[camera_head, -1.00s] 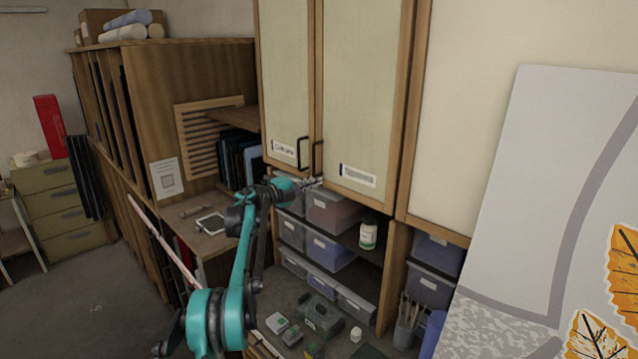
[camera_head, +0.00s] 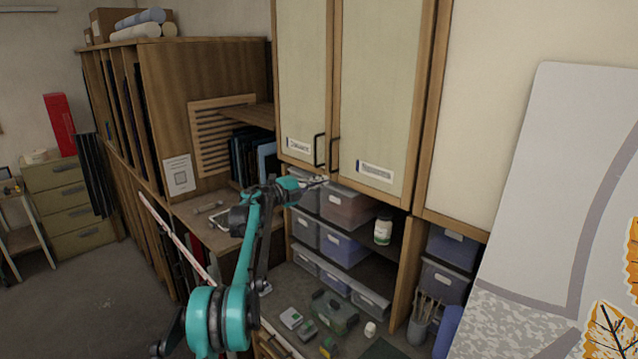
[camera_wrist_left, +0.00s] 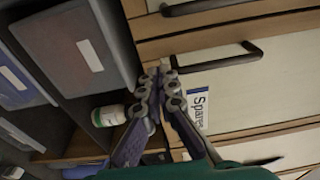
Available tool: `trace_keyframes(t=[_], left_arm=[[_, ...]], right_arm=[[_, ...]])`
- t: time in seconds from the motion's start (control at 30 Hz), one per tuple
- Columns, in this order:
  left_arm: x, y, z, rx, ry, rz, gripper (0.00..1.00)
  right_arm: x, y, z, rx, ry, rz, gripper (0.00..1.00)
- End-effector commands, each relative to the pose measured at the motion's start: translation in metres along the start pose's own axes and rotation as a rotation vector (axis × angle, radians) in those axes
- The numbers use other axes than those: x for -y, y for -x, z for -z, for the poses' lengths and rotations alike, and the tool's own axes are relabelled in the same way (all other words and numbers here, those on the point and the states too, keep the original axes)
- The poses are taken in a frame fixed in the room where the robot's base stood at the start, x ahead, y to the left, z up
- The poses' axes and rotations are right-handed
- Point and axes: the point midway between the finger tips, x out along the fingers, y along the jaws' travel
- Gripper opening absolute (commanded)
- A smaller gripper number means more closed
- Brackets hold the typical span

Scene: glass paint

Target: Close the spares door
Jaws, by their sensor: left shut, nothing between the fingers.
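The spares door (camera_head: 378,80) is the right of two pale, wood-framed upper cabinet doors and looks flush, or nearly so, with its neighbour. Its label (camera_head: 375,171) is at its lower left; "Spares" reads on the label (camera_wrist_left: 199,108) in the left wrist view. Its dark bar handle (camera_head: 334,155) also shows there (camera_wrist_left: 218,61). My left gripper (camera_head: 321,181) is shut and empty, just below the doors' lower edge near the handles. In the left wrist view, its closed fingertips (camera_wrist_left: 163,72) are near the door's bottom edge; contact is unclear. My right gripper is not in view.
The left door (camera_head: 303,70) has its own handle (camera_head: 319,150). Below are shelves with grey bins (camera_head: 343,247) and a white jar (camera_head: 383,230). A green case (camera_head: 334,311) is on the worktop. A large painted panel (camera_head: 545,190) stands at right.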

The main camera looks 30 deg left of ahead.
Motion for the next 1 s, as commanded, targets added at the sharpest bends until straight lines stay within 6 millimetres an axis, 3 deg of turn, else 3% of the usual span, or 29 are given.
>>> trace_keyframes(t=[0.6,0.87,1.0], left_arm=[[-0.001,0.074,-0.059,0.004,0.0,0.0,0.0],[0.0,0.078,-0.062,0.004,0.001,0.001,0.0],[0.013,0.066,-0.053,0.043,0.024,0.046,0.0]], right_arm=[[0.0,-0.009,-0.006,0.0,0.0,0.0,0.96],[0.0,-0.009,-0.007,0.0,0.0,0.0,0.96],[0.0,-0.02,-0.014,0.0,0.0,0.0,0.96]])
